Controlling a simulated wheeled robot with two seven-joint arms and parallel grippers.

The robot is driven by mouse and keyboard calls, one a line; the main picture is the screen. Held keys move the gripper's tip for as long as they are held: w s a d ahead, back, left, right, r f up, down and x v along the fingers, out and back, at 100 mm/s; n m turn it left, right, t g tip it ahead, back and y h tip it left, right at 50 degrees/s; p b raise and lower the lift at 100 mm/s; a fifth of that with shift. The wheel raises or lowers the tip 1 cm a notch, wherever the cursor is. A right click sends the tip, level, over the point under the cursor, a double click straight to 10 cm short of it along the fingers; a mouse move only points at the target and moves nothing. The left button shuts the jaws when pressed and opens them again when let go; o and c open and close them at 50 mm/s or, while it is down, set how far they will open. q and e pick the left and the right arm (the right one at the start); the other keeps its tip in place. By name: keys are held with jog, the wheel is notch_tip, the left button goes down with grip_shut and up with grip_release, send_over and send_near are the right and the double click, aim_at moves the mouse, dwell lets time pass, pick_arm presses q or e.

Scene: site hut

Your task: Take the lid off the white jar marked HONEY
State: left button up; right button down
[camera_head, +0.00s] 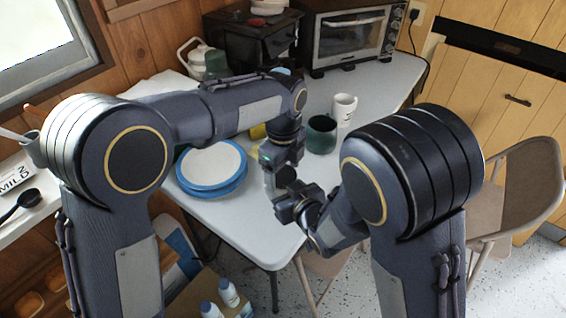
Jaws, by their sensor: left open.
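I cannot make out a jar with readable HONEY lettering or its lid; my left arm hides part of the table behind it. A white cup-like vessel (344,107) with a small unreadable dark mark stands on the table beyond a dark green mug (321,135). My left gripper (277,183) points down near the front edge of the table, right of the plates, open, with nothing visible in it. My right gripper (294,207) is close below it in the picture, partly hidden by my own arm parts; its jaws cannot be read.
The white table (235,220) holds stacked blue-rimmed plates (211,168) at the left. A toaster oven (355,35) and a black box-like appliance (252,42) stand at the back. A folding chair (530,180) is at the right. The table's right part looks clear.

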pick_arm(q)
jog(key=c, duration=1)
jog(key=n, duration=0.3)
jog(key=o, duration=1.1)
jog(key=shift+r, duration=0.15)
